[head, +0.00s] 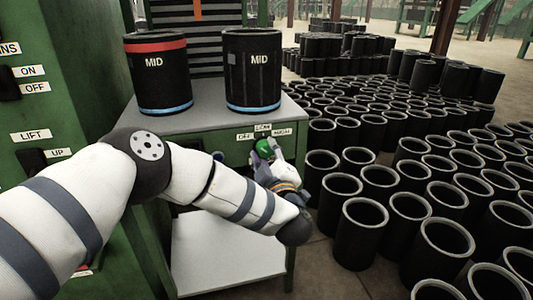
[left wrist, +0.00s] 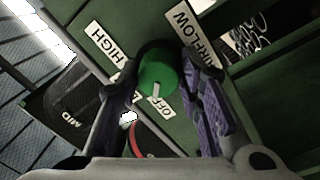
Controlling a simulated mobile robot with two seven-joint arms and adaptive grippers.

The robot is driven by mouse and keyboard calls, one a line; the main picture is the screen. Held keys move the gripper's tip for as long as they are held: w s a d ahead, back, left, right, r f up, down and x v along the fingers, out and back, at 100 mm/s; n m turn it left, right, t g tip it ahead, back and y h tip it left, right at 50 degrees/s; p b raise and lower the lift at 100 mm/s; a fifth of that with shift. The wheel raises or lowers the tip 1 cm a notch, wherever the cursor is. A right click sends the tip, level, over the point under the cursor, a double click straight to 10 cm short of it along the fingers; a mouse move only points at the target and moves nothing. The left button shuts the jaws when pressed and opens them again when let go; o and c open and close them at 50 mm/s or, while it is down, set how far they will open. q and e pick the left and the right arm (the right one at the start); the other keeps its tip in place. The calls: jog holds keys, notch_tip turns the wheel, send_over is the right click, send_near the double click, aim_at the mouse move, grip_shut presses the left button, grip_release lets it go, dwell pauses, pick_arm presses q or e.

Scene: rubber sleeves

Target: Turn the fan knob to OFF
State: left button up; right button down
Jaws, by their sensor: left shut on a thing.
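The green fan knob (head: 265,148) is on the front of the green panel under the grey table top. In the left wrist view the knob (left wrist: 158,72) sits between the fingers of my left gripper (head: 268,156), which is shut on it. The white mark on the knob points toward the OFF label (left wrist: 160,107). The HIGH label (left wrist: 107,42) is up and left of the knob, and a label between HIGH and OFF is mostly hidden by a finger. An AIRFLOW label (left wrist: 188,34) is beside the knob. My right gripper is not in view.
Two black sleeves marked MID, one with a red band (head: 158,75) and one without (head: 252,72), stand on the grey table top (head: 208,118). Many black sleeves (head: 365,230) cover the floor at right. A green cabinet (head: 85,110) with switches stands at left.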

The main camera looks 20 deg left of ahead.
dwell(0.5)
pick_arm(q)
jog(key=o, duration=1.2)
jog(key=v, duration=1.2)
